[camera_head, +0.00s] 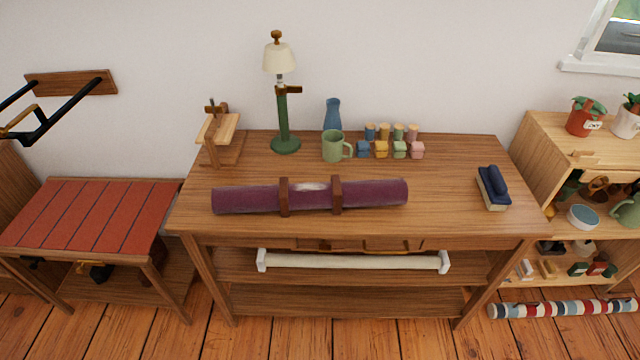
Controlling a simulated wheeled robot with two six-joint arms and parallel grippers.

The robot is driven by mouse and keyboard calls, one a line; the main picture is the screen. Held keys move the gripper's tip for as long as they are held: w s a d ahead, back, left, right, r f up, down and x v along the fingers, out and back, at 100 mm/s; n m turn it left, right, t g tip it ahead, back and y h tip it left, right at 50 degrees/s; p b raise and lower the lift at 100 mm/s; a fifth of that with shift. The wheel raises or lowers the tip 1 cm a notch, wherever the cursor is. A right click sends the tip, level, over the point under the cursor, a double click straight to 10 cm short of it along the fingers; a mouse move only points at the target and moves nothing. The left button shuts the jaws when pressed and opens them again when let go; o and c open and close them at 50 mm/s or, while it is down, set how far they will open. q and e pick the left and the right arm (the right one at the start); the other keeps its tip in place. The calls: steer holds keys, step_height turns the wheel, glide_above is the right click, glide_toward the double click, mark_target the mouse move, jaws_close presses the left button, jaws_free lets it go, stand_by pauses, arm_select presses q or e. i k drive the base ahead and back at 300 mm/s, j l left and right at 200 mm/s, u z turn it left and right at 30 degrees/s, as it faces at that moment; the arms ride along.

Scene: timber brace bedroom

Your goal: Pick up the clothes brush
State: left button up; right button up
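The clothes brush (493,187) seems to be the dark blue-backed brush with a pale bristle side at the right end of the wooden table (440,205). It lies with its long side running front to back, near the table's right edge, with nothing touching it. Neither of my grippers shows in the head view.
A purple rolled mat (245,198) with brown straps lies across the table's front. Behind it stand a green lamp (283,115), a green mug (332,147), a blue vase (333,113) and several small coloured blocks. Bare tabletop surrounds the brush. A shelf unit (545,135) stands to the right.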

mark_target(493, 187)
steer(key=i+l, duration=0.3)
steer(key=l, duration=0.2)
steer(key=i+l, duration=0.3)
steer(key=l, duration=0.2)
